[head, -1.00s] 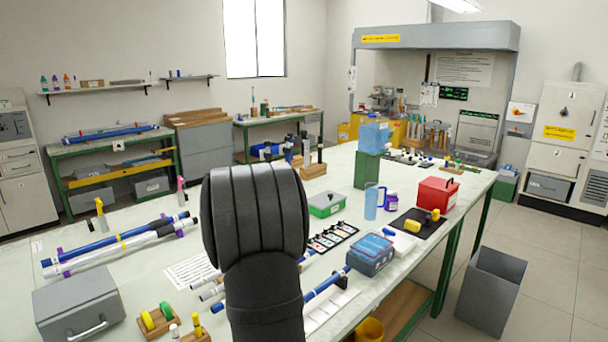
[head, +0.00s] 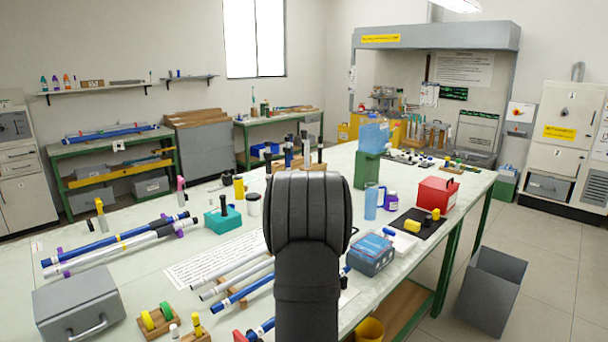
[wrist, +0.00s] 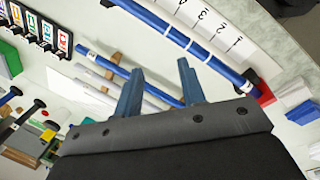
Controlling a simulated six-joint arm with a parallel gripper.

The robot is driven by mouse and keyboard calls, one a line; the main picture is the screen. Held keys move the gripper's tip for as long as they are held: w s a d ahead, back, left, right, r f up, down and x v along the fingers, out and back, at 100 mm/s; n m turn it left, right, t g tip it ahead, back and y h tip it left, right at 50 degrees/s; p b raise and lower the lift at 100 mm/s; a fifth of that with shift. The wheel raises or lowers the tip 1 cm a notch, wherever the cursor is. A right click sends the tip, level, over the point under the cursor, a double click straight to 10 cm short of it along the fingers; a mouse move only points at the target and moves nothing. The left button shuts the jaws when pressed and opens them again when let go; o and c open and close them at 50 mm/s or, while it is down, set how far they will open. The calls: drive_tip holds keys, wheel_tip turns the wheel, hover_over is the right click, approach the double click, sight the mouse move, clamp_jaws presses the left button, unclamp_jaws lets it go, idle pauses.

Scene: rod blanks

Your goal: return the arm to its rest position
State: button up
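In the wrist view my gripper (wrist: 160,67) has its two blue-grey fingers apart, with nothing visibly held between them. It appears to be above the table. A banded blue rod (wrist: 190,44) and another blue rod (wrist: 112,66) lie beyond the fingers, beside white rods (wrist: 97,92). In the head view a dark link of my arm rises at the centre front and hides the gripper. To its left, white rods (head: 228,265) and a blue rod (head: 243,291) lie on a wooden rack on the table (head: 150,285).
A blue rod (head: 115,241) and a white rod (head: 110,254) lie at the left, behind a grey case (head: 75,300). A teal block (head: 222,221) stands mid-table.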

drive_tip(key=shift+w+d+f, duration=0.1)
drive_tip(key=shift+d+f, duration=0.1)
drive_tip(key=shift+f, duration=0.5)
drive_tip(key=shift+d+f, duration=0.15)
drive_tip(key=shift+f, duration=0.5)
drive_tip(key=s+a+r, duration=0.1)
drive_tip(key=s+a, duration=0.3)
drive_tip(key=a, duration=0.4)
drive_tip(key=s+a+r+g, duration=0.1)
drive_tip(key=s+a, duration=0.4)
drive_tip(key=a, duration=0.3)
drive_tip(key=shift+s+y, duration=0.15)
drive_tip(key=shift+y, duration=0.15)
